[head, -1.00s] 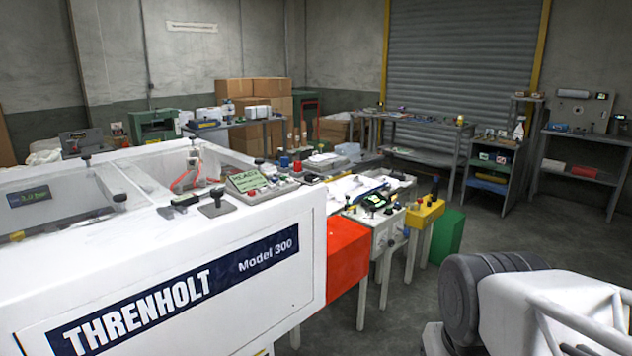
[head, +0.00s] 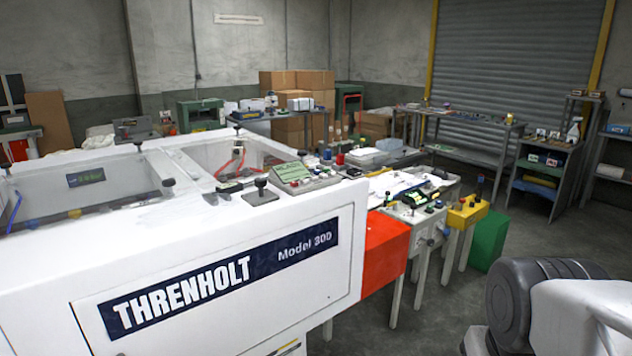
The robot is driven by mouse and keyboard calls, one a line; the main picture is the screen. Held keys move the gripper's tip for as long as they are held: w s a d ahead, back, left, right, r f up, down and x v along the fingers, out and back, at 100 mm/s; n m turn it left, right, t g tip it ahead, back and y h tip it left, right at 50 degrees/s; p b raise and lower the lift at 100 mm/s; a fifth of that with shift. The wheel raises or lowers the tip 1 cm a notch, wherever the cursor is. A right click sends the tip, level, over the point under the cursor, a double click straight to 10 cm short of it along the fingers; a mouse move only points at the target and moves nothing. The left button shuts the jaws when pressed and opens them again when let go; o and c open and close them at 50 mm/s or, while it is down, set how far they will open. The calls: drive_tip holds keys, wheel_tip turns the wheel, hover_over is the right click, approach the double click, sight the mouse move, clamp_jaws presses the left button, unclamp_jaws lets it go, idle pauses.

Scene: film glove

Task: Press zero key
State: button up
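No key marked zero can be made out; markings on the small devices are too small to read. A control panel (head: 320,183) with a pale green display (head: 291,172) and several knobs sits at the right end of the white THRENHOLT Model 300 machine (head: 340,250). A black device with a small lit screen (head: 414,197) lies on a white stand (head: 405,216) beyond the machine. A small dark blue display (head: 86,177) shows inside the machine's left bay. My gripper is not in view.
A red box (head: 385,250), a yellow block (head: 467,212) and a green block (head: 490,241) line the machine's right side. A workbench (head: 470,124) and shelves (head: 541,180) stand by the grey shutter. Grey floor (head: 445,310) lies open to the right of the machine.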

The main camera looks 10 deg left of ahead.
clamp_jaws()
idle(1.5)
